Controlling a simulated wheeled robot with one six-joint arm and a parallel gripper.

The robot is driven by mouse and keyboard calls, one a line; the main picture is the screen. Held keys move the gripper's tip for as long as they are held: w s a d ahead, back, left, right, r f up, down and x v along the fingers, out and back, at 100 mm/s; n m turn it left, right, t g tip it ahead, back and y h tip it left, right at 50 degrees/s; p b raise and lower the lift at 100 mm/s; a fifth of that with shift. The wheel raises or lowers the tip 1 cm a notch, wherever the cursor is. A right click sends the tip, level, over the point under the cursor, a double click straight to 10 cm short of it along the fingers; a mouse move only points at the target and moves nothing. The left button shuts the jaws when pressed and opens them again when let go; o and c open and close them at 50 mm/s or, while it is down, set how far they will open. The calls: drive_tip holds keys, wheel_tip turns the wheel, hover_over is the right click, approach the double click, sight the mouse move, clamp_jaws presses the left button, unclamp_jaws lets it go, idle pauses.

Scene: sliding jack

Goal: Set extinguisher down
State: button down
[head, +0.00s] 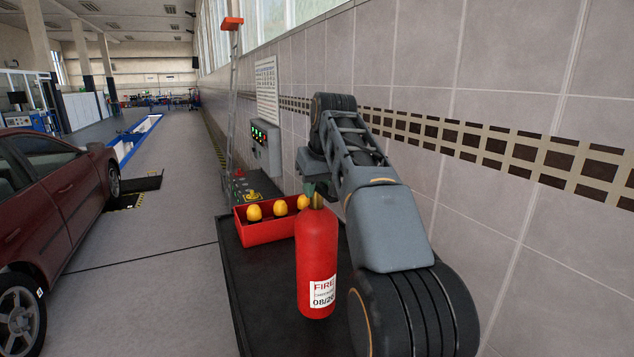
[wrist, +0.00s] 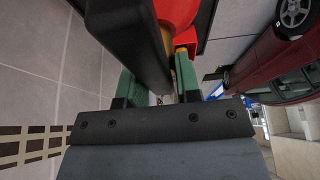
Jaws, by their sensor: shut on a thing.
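The red fire extinguisher (head: 317,255) with a white label hangs or stands upright over the dark top of a bench or cart (head: 247,292) in the head view. I cannot tell whether its base touches that top. My gripper (head: 318,188) is at the extinguisher's neck, shut on it, with my arm coming from the right. In the wrist view the green fingers of my gripper (wrist: 157,82) sit on either side of the neck, and part of the red extinguisher (wrist: 178,12) shows beyond them. A dark bar of the wrist view hides much of the grip.
A red bin (head: 268,232) with several yellow-topped items stands behind the extinguisher on the dark top. The tiled wall (head: 520,110) runs close on the right. A control box (head: 266,143) and a ladder (head: 233,90) are farther back. A dark red car (head: 55,195) stands left across open floor.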

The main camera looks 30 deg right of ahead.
sight(315, 199)
drive_tip(key=shift+w+d+x, duration=0.1)
drive_tip(key=shift+w+x, duration=0.05)
drive_tip(key=shift+x, duration=0.7)
drive_tip(key=shift+w+d+x, duration=0.1)
drive_tip(key=shift+x, duration=0.75)
drive_tip(key=shift+s+f, duration=0.15)
drive_tip(key=shift+f, duration=0.45)
drive_tip(key=shift+f, duration=0.15)
drive_tip(key=c, duration=0.8)
unclamp_jaws()
drive_tip(key=shift+f, duration=0.2)
drive_tip(key=v, duration=1.1)
drive_tip(key=shift+s+r, duration=0.15)
drive_tip(key=shift+r, duration=0.15)
drive_tip(key=shift+s+a+r, duration=0.1)
drive_tip(key=shift+s+r, duration=0.05)
drive_tip(key=shift+r, duration=0.05)
